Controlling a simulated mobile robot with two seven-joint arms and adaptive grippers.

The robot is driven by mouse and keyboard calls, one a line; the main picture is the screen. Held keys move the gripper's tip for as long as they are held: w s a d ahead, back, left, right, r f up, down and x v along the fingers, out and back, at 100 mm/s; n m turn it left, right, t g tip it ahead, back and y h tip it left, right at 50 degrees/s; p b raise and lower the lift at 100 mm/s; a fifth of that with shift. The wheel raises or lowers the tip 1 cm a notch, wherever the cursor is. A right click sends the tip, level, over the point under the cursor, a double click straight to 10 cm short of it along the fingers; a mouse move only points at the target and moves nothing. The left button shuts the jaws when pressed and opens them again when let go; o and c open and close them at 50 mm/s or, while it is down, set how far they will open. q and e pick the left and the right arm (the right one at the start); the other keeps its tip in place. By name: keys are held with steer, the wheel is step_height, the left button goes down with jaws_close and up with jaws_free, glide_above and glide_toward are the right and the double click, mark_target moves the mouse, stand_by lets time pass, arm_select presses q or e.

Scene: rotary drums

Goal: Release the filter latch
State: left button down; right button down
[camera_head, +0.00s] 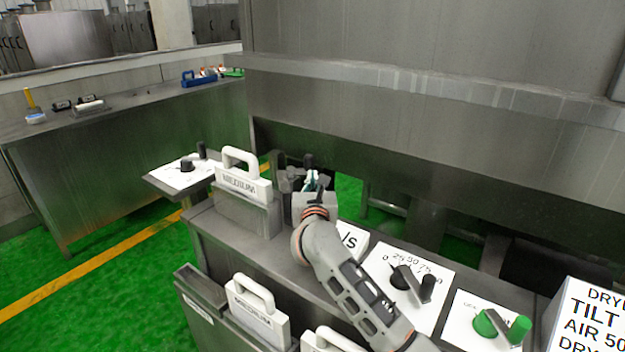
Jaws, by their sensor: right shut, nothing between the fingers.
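My right gripper (308,178) is at the far edge of the steel console (228,232), just right of the upper white filter block. It looks closed and empty. I cannot clearly make out the filter latch; dark parts by the gripper may include it, and the wrist hides some of this area. The upper filter block (242,186), with a loop handle and "MEDIUM" lettering, sits upright in a steel holder (245,212), apart from my wrist. My left gripper is not in view.
A dial panel (432,312) with a black knob and a panel with a green knob (488,322) lie right of my forearm. More white handled blocks (258,312) stand in the lower front rack. A small knob panel (180,172) is at left. Green floor lies open at left.

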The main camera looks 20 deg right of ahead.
steer(key=shift+w+d, duration=0.4)
steer(key=w, duration=0.1)
steer(key=w+d, duration=0.1)
steer(key=shift+w+d, duration=0.3)
steer(key=shift+w, duration=0.05)
stand_by(0.6)
steer(key=shift+a, duration=0.2)
stand_by(1.5)
